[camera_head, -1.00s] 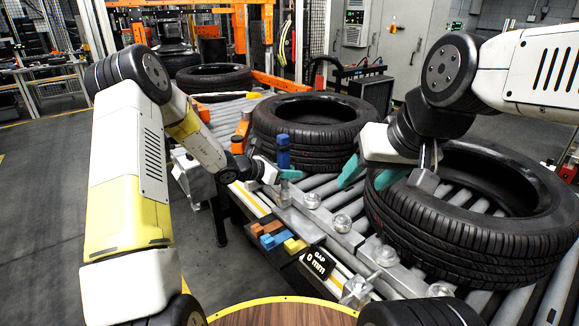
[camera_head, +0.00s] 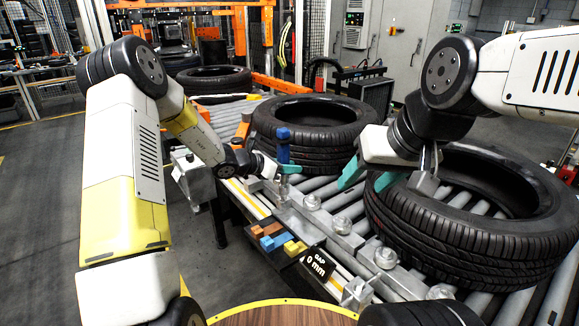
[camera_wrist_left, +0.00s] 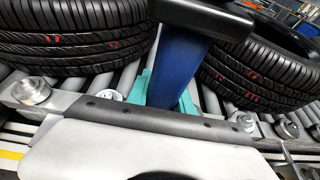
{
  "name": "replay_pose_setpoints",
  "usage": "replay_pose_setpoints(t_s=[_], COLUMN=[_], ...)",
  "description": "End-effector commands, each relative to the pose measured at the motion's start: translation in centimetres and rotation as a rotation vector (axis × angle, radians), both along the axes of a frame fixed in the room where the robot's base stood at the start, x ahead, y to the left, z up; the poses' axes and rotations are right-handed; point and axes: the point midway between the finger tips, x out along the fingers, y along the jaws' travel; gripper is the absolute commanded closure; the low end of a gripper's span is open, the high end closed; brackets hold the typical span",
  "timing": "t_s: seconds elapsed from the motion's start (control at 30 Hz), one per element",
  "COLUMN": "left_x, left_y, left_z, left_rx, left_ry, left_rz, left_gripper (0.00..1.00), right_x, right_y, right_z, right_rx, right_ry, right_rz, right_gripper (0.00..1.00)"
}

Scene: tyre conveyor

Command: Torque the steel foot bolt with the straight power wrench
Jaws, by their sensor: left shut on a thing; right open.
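The straight power wrench (camera_head: 283,142) has a blue body and stands about upright above the near rail of the roller conveyor. My left gripper (camera_head: 287,168) is shut on it with teal fingers. In the left wrist view the wrench (camera_wrist_left: 176,70) is a large blue bar with a dark top between the teal fingers (camera_wrist_left: 160,92). A grey shaft (camera_head: 284,187) shows below the fingers and points down at the rail. I cannot make out the steel foot bolt, or whether the tool touches it. My right gripper (camera_head: 372,178) is open and empty beside the near tyre.
Tyres lie on the rollers: one behind the wrench (camera_head: 315,130) and one at the right (camera_head: 460,240). Round metal fittings (camera_head: 340,225) line the near rail (camera_head: 325,225). A tray holds coloured blocks (camera_head: 270,240) beside a sign reading "GAP 0 mm" (camera_head: 316,264).

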Motion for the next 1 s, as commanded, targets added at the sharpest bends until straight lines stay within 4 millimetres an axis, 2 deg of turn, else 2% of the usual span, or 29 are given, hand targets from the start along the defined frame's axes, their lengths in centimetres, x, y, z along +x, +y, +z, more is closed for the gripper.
replay_pose_setpoints(t_s=[0.6, 1.0], left_x=[0.1, 0.1], left_y=[-0.1, -0.1], left_z=[3.7, 4.4], left_rx=[-0.002, -0.003], left_ry=[-0.007, -0.005], left_rz=[-0.002, -0.001], left_gripper=[1.0, 1.0], right_x=[0.0, 0.0], right_y=[0.0, 0.0], right_z=[0.0, 0.0], right_rx=[0.0, 0.0], right_ry=[0.0, 0.0], right_rz=[0.0, 0.0], right_gripper=[0.44, 0.44])
